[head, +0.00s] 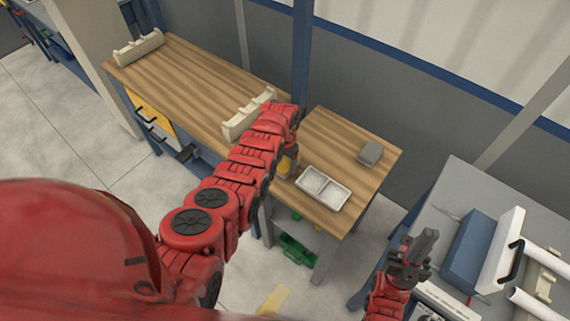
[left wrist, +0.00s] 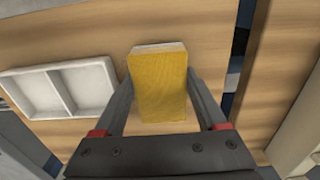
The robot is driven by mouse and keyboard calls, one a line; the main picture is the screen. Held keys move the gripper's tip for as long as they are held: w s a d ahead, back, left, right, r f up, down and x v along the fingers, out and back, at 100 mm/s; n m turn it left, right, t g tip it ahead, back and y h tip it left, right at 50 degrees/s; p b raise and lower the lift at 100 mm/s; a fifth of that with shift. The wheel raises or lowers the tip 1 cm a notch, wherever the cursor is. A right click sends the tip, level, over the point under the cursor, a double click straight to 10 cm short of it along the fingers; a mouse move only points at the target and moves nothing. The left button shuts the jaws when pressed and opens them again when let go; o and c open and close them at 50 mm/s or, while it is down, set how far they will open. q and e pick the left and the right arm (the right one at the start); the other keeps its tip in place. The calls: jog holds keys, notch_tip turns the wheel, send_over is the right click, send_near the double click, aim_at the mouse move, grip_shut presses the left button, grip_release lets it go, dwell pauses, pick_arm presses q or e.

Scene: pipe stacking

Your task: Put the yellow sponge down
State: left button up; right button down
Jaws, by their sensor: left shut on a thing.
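The yellow sponge (left wrist: 158,88) is held between the two fingers of my left gripper (left wrist: 160,85) in the left wrist view, above or at the wooden tabletop. I cannot tell whether it touches the wood. In the head view the sponge shows as a small yellow patch (head: 286,166) under my left arm's end, mostly hidden by the arm. My right gripper (head: 416,247) is at the lower right of the head view, over the gap beside the grey workbench. Its fingers look close together, but I cannot tell if it is open or shut.
A white two-compartment tray (head: 343,200) sits on the small wooden table (head: 358,177), beside the sponge. A grey block (head: 371,153) lies near that table's far edge. A longer wooden table (head: 190,80) with cream holders (head: 139,48) stands left. White pipes (head: 545,258) are at the right.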

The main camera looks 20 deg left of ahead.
pick_arm(q)
jog(key=shift+f, duration=0.6)
jog(key=shift+f, duration=0.15)
jog(key=o, duration=1.1)
